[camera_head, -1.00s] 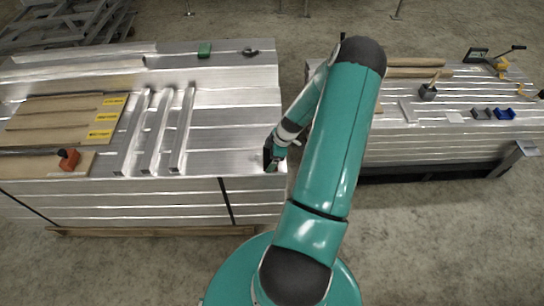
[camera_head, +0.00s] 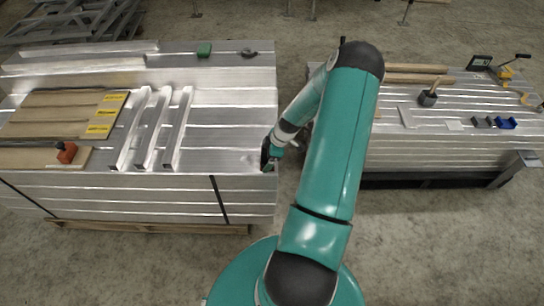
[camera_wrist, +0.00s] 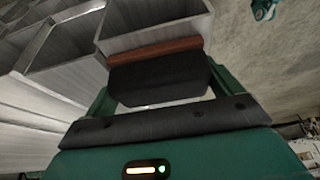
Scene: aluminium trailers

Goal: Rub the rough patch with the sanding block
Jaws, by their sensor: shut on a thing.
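My gripper (camera_head: 268,160) is at the front right corner of the left aluminium stack (camera_head: 235,125). In the wrist view my gripper (camera_wrist: 160,88) is shut on the sanding block (camera_wrist: 158,82), a black block with a reddish-brown face along its far side. That brown face lies against or very close to the open end of a hollow aluminium profile (camera_wrist: 150,30); I cannot tell whether they touch. The block is too small and hidden to make out in the head view. I cannot pick out the rough patch in either view.
Three loose metal bars (camera_head: 152,130), wooden boards (camera_head: 55,115) and an orange-red tool (camera_head: 66,152) lie on the left stack. A green block (camera_head: 204,50) lies at its back. Concrete floor lies between.

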